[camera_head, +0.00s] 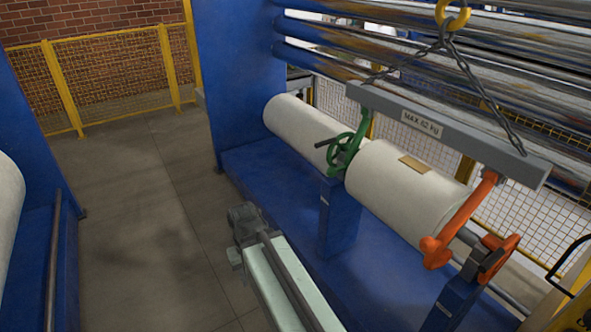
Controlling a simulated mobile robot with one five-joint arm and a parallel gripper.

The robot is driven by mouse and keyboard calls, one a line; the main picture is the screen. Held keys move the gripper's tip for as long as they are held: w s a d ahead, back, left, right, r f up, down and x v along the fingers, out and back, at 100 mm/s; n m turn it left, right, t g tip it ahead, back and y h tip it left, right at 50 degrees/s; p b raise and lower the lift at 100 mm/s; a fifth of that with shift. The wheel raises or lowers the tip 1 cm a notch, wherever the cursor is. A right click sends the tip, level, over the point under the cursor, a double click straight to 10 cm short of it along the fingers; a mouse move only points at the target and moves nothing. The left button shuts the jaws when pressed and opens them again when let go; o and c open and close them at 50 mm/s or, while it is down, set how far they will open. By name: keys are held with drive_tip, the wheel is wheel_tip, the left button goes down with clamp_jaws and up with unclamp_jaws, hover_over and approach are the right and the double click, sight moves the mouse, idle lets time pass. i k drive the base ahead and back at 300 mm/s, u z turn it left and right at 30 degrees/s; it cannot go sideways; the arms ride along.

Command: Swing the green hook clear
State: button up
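The green hook (346,150) hangs from the left part of a grey lifting beam (455,132).
An orange hook (470,220) hangs at the beam's right end. Chains (466,72) rise from the beam to a yellow ring (453,14). A blue stand (338,222) rises below the green hook. Grey floor (135,200) at left is clear, with yellow fencing (115,75) behind.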

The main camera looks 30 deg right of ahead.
sight(331, 172)
drive_tip(key=u, duration=0.65)
drive_tip(key=i, duration=1.3)
drive_tip(key=u, duration=0.05)
